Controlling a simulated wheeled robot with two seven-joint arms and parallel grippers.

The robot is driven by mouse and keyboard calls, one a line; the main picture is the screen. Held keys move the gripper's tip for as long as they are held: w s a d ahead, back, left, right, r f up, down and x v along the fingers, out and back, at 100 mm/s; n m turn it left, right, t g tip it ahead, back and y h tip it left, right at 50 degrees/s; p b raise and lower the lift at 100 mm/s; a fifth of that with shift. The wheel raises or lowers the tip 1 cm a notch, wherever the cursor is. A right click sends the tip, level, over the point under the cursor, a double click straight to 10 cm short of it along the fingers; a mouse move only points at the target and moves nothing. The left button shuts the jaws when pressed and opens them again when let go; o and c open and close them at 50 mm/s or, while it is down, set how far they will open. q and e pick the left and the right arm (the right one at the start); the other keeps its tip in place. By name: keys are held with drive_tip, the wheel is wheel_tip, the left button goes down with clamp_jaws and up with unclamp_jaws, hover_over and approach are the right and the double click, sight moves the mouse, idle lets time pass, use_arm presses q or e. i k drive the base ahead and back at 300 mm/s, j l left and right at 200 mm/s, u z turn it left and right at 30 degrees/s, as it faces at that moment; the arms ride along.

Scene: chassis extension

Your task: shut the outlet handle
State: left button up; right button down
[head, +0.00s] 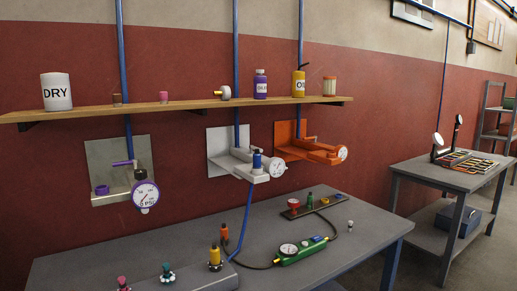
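I cannot tell for certain which part is the outlet handle. A thin purple lever (123,163) lies roughly level on the grey wall panel (103,157) at left, above a purple-rimmed gauge (145,193). A white panel (217,143) in the middle carries a blue upright part (257,160) and a white gauge (277,167). An orange panel (287,132) at right has a small lever-like part (311,138) and a gauge (342,152). A green hand-held device (302,252) with a gauge lies on the table. Neither gripper is in view.
A grey table (340,233) stands below the panels, with a grey block (205,279) and several coloured fittings at its front left. A wooden shelf (195,107) with jars runs above the panels. A second table (440,178) stands at right, with floor between the tables.

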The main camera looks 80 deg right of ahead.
sight(252, 147)
drive_tip(key=l+z, duration=0.15)
drive_tip(key=z, duration=0.3)
drive_tip(key=l+z, duration=0.1)
drive_tip(key=z, duration=0.3)
drive_tip(key=l+z, duration=0.15)
drive_tip(key=z, duration=0.3)
drive_tip(key=i+l+z, duration=0.35)
drive_tip(key=l, duration=0.15)
drive_tip(key=i+l+z, duration=0.2)
drive_tip(key=l+z, duration=0.15)
drive_tip(key=i+l, duration=0.5)
drive_tip(key=l, duration=0.2)
drive_tip(key=z, duration=0.05)
